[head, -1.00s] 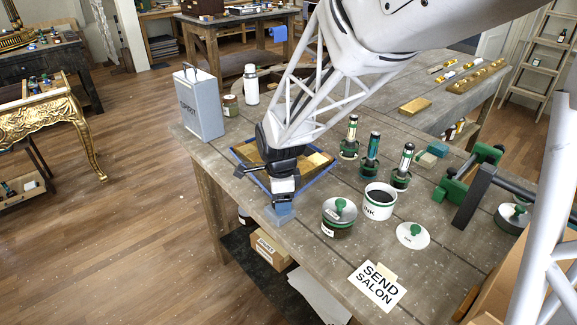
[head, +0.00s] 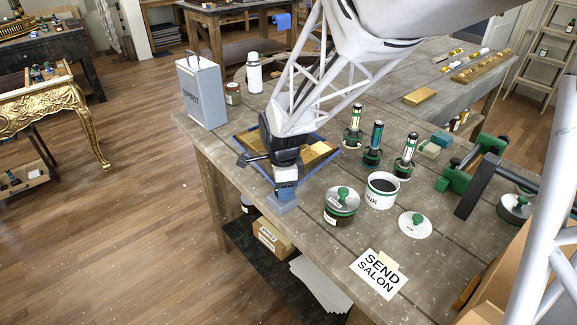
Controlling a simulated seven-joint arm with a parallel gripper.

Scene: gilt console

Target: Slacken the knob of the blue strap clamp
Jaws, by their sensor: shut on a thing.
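The blue strap clamp (head: 320,172) runs as a blue band around a gilt frame (head: 318,155) on the workbench. Its blue-grey block (head: 282,208) is at the frame's near corner, by the bench's front edge. My gripper (head: 286,186) points down just above this block, with its pale fingers together. It is shut on the clamp's knob, which the fingers mostly hide; a blue part shows just under them.
A grey SPIRIT can (head: 202,92) stands left of the frame, with a jar (head: 233,93) and a white bottle (head: 254,73). Green-based tools (head: 372,148), a dark tin (head: 341,205) and an INK pot (head: 382,190) stand to the right. A SEND SALON card (head: 379,273) lies in front.

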